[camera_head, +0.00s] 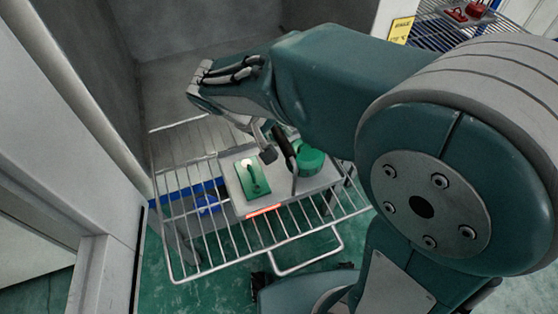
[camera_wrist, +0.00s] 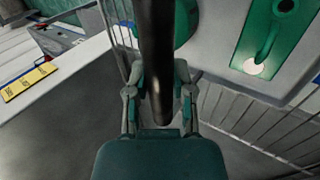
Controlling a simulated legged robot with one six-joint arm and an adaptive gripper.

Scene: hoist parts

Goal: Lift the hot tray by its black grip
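The tray (camera_head: 225,172) is a light grey slab with a red strip on its front edge, lying on a wire shelf. A green block with a pale knob (camera_head: 253,176) and a round green part (camera_head: 309,160) sit on it. The black grip (camera_head: 285,148) stands up between them; it is a dark bar in the wrist view (camera_wrist: 160,50). My gripper (camera_head: 268,152) is down at the grip. In the wrist view my gripper's two fingers (camera_wrist: 160,75) are apart, one on each side of the bar. Whether they touch it I cannot tell.
The wire shelf (camera_head: 237,239) has open rods and a front loop. A pale wall or door panel stands close at left. Another wire rack with a red part (camera_head: 476,10) and a yellow label (camera_head: 401,29) are at upper right. Something blue lies under the shelf.

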